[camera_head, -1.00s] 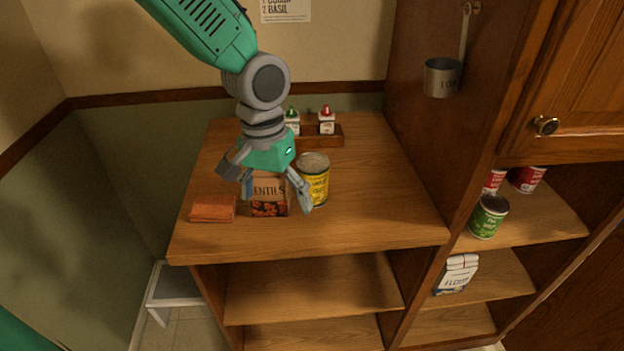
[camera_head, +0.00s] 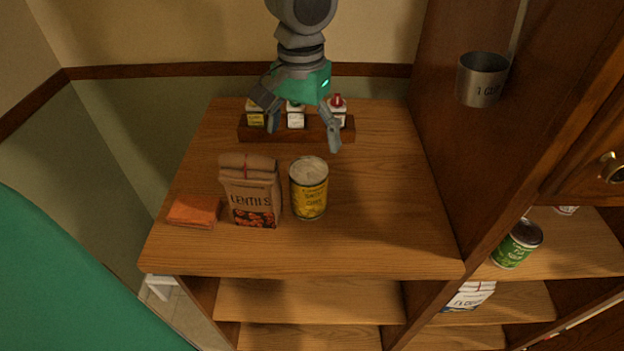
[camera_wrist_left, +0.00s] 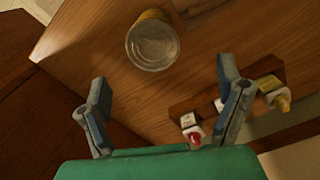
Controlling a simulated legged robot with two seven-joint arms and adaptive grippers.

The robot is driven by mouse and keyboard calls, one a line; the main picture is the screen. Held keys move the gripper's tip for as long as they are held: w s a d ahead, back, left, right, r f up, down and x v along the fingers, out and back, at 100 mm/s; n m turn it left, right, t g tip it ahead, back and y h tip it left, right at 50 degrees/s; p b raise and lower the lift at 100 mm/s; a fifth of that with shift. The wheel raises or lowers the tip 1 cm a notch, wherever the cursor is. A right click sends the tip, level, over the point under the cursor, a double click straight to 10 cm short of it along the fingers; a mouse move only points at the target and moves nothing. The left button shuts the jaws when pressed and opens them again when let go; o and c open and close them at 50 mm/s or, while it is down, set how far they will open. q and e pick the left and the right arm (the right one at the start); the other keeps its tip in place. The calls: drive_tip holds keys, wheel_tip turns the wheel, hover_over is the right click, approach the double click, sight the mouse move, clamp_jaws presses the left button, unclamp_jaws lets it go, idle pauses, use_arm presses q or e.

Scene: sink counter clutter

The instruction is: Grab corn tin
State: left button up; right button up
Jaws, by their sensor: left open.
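The corn tin (camera_head: 309,188) is a yellow-labelled can with a silver lid. It stands upright on the wooden counter, just right of the lentils bag. In the left wrist view the corn tin (camera_wrist_left: 153,42) shows its round metal top, beyond the open fingers and apart from them. My left gripper (camera_head: 302,125) is open and empty, behind and above the tin, in front of the small bottles. In the left wrist view the left gripper (camera_wrist_left: 165,100) has its two fingers spread wide. My right gripper does not show.
A brown lentils bag (camera_head: 252,192) stands close left of the tin, with an orange packet (camera_head: 194,211) further left. A wooden rack (camera_head: 258,134) with small bottles is at the back. A metal cup (camera_head: 482,80) hangs at right. Counter right of the tin is clear.

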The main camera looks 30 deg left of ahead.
sight(312, 171)
use_arm(q)
drive_tip(key=f, duration=0.2)
drive_tip(key=d+f, duration=0.1)
drive_tip(key=f, duration=0.1)
drive_tip(key=d+f, duration=0.1)
drive_tip(key=f, duration=0.1)
drive_tip(key=shift+s+f, duration=0.1)
drive_tip(key=shift+f, duration=0.2)
drive_tip(key=f, duration=0.1)
drive_tip(key=a+f, duration=0.1)
drive_tip(key=f, duration=0.2)
drive_tip(key=shift+a+f, duration=0.35)
drive_tip(key=shift+d+r, duration=0.1)
drive_tip(key=shift+d, duration=0.15)
drive_tip(key=shift+d+r, duration=0.1)
drive_tip(key=shift+d, duration=0.25)
drive_tip(key=c, duration=1.4)
drive_tip(key=shift+d, duration=0.1)
drive_tip(key=shift+c, duration=1.4)
